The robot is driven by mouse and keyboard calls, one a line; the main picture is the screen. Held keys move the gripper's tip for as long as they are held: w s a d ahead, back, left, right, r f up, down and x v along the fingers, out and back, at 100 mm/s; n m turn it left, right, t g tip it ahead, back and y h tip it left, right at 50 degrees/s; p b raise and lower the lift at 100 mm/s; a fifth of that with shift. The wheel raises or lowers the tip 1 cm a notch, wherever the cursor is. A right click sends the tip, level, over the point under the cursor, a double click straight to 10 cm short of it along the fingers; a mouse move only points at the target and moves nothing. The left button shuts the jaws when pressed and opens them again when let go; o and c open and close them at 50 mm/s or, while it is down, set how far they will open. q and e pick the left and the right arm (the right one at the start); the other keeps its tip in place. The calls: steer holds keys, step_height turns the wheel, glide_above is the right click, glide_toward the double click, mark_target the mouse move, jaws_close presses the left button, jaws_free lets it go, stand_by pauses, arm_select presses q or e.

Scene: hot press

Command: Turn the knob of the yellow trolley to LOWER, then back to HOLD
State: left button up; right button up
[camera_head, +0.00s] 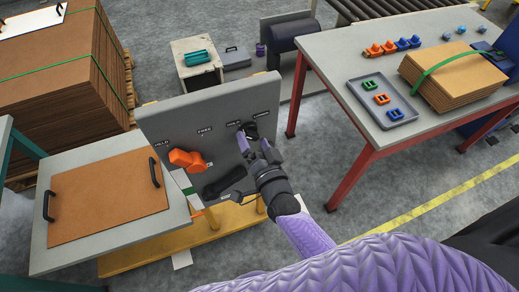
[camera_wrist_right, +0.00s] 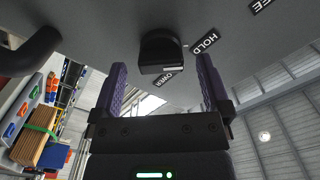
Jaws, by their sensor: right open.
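The yellow trolley's grey upright panel (camera_head: 165,122) stands left of centre in the head view, above a yellow base (camera_head: 130,262). A black knob (camera_wrist_right: 160,50) is on the panel, with HOLD (camera_wrist_right: 207,40) and a partly hidden LOWER label (camera_wrist_right: 168,79) beside it. A white mark shows on the knob's edge; I cannot tell surely which label it points at. My right gripper (camera_head: 255,147) is at the panel, just in front of the knob. In the right wrist view its purple fingers are spread, with the knob between and beyond their tips. My left gripper is not in view.
An orange handle (camera_head: 187,160) and a black lever (camera_head: 224,182) are on the panel, left of my gripper. A brown board (camera_head: 105,195) lies on the trolley's top. A red-legged table (camera_head: 345,58) with a tray and parts stands at right.

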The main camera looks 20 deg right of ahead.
steer(key=s, duration=0.8)
steer(key=shift+s+d+p, duration=0.15)
steer(key=shift+s+p, duration=0.15)
steer(key=shift+p, duration=0.05)
